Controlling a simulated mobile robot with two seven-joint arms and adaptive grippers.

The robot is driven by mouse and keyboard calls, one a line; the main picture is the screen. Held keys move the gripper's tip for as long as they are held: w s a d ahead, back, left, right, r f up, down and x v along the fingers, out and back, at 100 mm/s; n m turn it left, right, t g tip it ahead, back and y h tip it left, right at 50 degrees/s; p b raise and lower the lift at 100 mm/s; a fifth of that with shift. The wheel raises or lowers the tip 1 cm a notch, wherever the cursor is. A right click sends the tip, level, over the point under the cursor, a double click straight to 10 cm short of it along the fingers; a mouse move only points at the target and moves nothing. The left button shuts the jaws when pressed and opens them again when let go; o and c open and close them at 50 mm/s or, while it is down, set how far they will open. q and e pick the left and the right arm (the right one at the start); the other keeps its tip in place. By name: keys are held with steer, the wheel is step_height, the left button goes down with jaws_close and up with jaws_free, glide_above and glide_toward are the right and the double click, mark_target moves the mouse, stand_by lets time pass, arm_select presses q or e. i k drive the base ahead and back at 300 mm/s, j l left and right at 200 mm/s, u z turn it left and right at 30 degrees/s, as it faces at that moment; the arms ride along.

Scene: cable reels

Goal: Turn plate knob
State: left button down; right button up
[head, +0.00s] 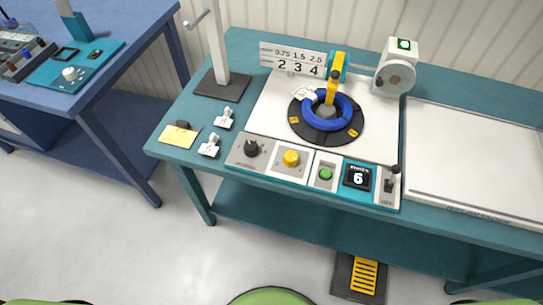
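A control panel runs along the front edge of the teal bench. It carries a black knob (252,148) on a grey plate at its left end and a yellow knob (291,158) on a white plate beside it. The labels are too small to read, so I cannot tell which is the plate knob. Behind the panel, a round black plate (326,134) carries a blue cable ring (349,104), with a yellow and teal arm (334,77) over it. Neither of my grippers is in view.
Right of the knobs are a green button (325,174), a display reading 6 (357,177) and a lever switch (390,181). A post (218,45) stands behind left. White clips (210,146) and a yellow pad (179,135) lie left. A pedal (362,275) is on the floor.

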mark_target(290, 160)
steer(key=k+j+z, duration=0.1)
steer(key=j+z, duration=0.25)
steer(key=k+j+z, duration=0.15)
steer(key=z, duration=0.25)
steer(key=k+j+z, duration=0.15)
steer(key=z, duration=0.2)
steer(key=j, duration=0.1)
